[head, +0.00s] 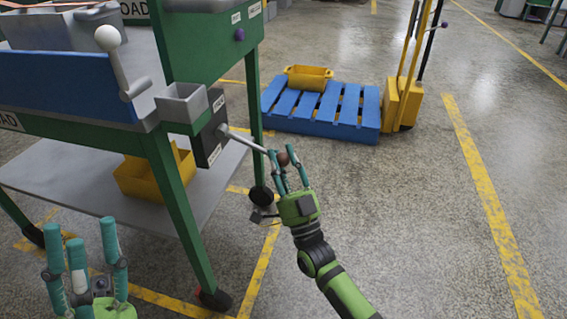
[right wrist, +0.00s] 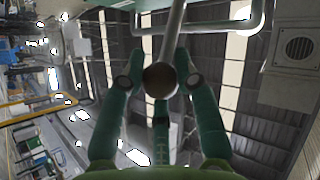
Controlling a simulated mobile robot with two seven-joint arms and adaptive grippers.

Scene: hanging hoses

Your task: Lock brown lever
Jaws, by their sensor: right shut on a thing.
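The brown lever is a grey rod with a brown ball knob (head: 283,158), coming out of a dark box (head: 208,128) on the side of the green workbench frame. The rod slopes down to the right. My right gripper (head: 287,165) has its fingers around the knob and is shut on it. In the right wrist view the brown knob (right wrist: 159,80) sits between the teal fingers, with the rod running up from it. My left gripper (head: 85,245) is at the lower left, its fingers apart and empty, away from the lever.
A second lever with a white knob (head: 108,38) stands on the bench by a blue panel (head: 70,88). A small grey bin (head: 182,103) is fixed above the dark box. A yellow bin (head: 140,180) is on the lower shelf. A blue pallet (head: 325,115) stands behind; floor at right is clear.

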